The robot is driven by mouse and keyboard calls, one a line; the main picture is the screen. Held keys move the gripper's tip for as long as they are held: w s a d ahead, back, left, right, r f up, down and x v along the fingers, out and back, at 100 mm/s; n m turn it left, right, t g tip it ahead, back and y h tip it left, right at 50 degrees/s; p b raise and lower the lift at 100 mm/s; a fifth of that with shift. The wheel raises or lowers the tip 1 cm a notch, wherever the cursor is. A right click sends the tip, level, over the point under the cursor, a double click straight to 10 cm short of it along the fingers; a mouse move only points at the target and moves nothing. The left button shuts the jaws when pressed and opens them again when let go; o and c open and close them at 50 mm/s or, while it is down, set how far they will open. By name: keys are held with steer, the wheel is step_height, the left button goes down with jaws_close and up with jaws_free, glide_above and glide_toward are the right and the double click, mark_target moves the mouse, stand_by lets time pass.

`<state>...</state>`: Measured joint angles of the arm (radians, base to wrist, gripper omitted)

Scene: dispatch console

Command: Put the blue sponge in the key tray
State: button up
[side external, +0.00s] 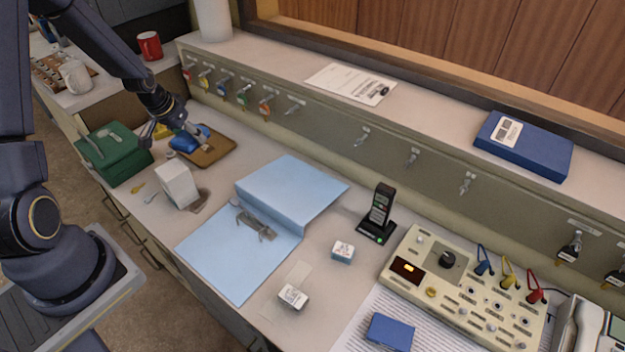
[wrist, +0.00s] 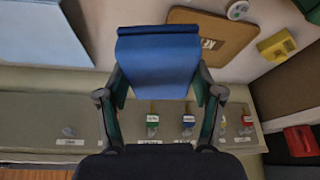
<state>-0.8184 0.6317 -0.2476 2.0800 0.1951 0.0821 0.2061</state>
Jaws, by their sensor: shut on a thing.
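The blue sponge (side external: 184,143) is between the fingers of my gripper (side external: 180,127) in the side external view. In the wrist view the sponge (wrist: 158,60) fills the space between both fingers of my gripper (wrist: 162,88), which is shut on it. The key tray (side external: 217,150) is a flat brown tray on the desk, and the sponge is at its left side, partly overlapping it in the picture. In the wrist view the tray (wrist: 240,38) shows behind and right of the sponge, with a partly hidden label. The gap between sponge and tray is unclear.
A green box (side external: 115,155) stands left of the tray and a white box (side external: 177,184) in front. A yellow object (wrist: 275,47) lies near the tray. Tagged keys hang on the panel behind (side external: 240,95). A light blue folder (side external: 290,190) lies to the right.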

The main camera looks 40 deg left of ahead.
steer(key=s+a+n, duration=0.2)
steer(key=a, duration=0.4)
glide_above(202, 147)
steer(key=shift+y, duration=0.3)
step_height(202, 147, down, 9)
steer(key=shift+s+f, duration=0.15)
steer(key=shift+f, duration=0.05)
steer(key=shift+a+f, duration=0.15)
steer(key=shift+f, duration=0.05)
steer(key=shift+s+x, duration=0.15)
steer(key=shift+x, duration=0.75)
steer(key=shift+s+x, duration=0.15)
steer(key=shift+x, duration=0.7)
steer(key=shift+f, duration=0.2)
steer(key=shift+f, duration=0.15)
steer(key=o, duration=1)
